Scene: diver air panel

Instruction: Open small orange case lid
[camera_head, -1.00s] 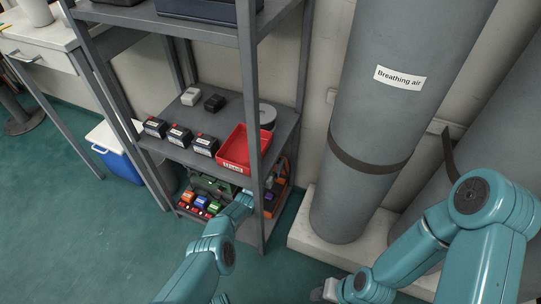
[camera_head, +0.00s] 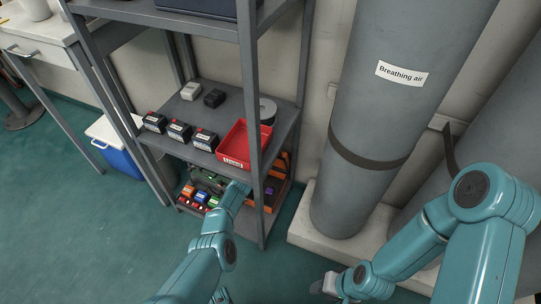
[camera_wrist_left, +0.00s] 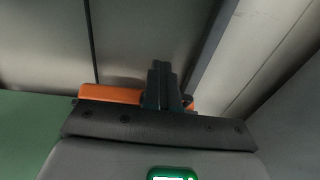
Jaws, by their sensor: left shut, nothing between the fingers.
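The orange case (camera_head: 284,181) is on the lower shelf at its right side, partly hidden by the shelf post and my left arm. Orange edges rise at its back and a small purple thing shows among them; I cannot tell the lid's exact angle. My left arm reaches into the lower shelf, its fingers hidden in the head view. In the left wrist view my left gripper (camera_wrist_left: 160,78) is shut and empty, in front of an orange edge (camera_wrist_left: 112,94); contact cannot be told. My right gripper (camera_head: 329,284) hangs low, far from the case, its fingers unclear.
A red bin (camera_head: 233,158) overhangs above my left arm on the middle shelf (camera_head: 270,142). The post (camera_head: 252,100) stands close to the arm. Several small coloured items (camera_head: 198,196) lie left of it. A big grey cylinder (camera_head: 370,110) stands right; the floor in front is clear.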

